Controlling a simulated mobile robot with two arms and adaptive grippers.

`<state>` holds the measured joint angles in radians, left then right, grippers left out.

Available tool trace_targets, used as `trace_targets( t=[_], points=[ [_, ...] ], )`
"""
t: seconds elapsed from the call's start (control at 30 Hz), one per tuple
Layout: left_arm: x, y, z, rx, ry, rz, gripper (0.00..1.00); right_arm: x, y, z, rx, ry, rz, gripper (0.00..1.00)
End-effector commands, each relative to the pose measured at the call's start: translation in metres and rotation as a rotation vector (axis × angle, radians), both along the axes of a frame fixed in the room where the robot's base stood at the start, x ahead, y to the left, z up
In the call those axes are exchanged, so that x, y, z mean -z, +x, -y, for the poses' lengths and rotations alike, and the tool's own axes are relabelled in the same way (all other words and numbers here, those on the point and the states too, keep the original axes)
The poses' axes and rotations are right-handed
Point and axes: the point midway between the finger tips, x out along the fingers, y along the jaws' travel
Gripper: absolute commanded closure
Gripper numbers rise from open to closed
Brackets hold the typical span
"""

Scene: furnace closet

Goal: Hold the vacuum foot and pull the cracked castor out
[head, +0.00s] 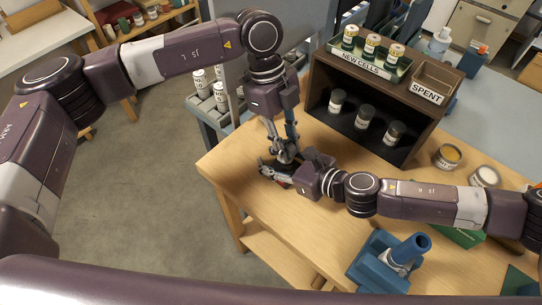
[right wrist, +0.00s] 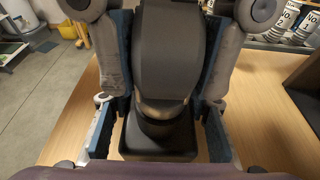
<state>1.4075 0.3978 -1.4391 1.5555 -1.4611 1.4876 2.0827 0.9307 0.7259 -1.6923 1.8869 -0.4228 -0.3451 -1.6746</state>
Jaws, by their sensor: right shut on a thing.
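In the right wrist view, a dark, rounded castor wheel (right wrist: 170,50) stands above a bronze-coloured neck and a black block (right wrist: 158,145), which looks like the vacuum foot. My right gripper (right wrist: 160,135) has its blue-padded fingers on both sides of the block and is shut on it. It comes in low from the right in the head view (head: 275,173). My left gripper (head: 284,154) points down from above. Its fingers flank the wheel in the right wrist view (right wrist: 168,75); whether they press on it I cannot tell. In the head view the grippers largely hide foot and castor.
A dark shelf (head: 320,75) with several cells, a NEW CELLS tray (head: 349,65) and a SPENT bin (head: 428,98) stands behind. Two open tins (head: 447,157) are at right. A blue block with a tube (head: 378,264) is near the front. The table's left edge is close.

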Motion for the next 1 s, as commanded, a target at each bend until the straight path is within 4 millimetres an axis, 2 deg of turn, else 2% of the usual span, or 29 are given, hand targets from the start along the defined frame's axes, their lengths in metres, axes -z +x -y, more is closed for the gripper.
trace_targets(
  t=[0.1,0.57,1.0],
  points=[
    [0.0,0.0,0.0,0.0,0.0,0.0,1.0,0.0,-0.001,0.0,-0.001,0.001,-0.001,0.9],
    [-0.004,0.001,0.0,0.0,-0.001,0.001,1.0,0.0,0.0,0.0,0.0,0.0,-0.001,0.9],
    [-0.024,0.0,0.0,0.001,-0.001,0.001,1.0,0.0,0.0,0.0,0.001,-0.001,0.0,0.9]
  ],
)
